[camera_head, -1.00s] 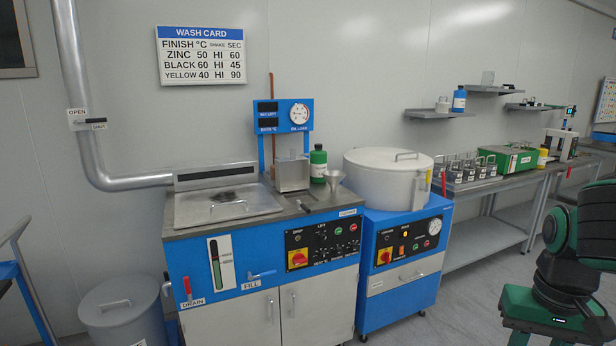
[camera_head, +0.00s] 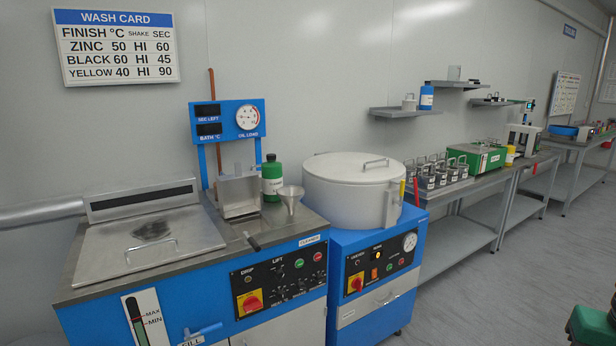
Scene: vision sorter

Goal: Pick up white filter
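I cannot make out a thing that is clearly a white filter. A metal funnel (camera_head: 290,196) stands on the washer top beside a green bottle (camera_head: 272,177) and a small metal box (camera_head: 239,196). My gripper is not in view; only a green part of my own body shows at the bottom right corner.
The blue washer cabinet (camera_head: 185,290) and the blue unit with a round white lidded drum (camera_head: 352,194) stand close in front. The metal bench (camera_head: 466,190) runs along the wall, with a green case (camera_head: 477,158) on it. The floor (camera_head: 500,290) at right is clear.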

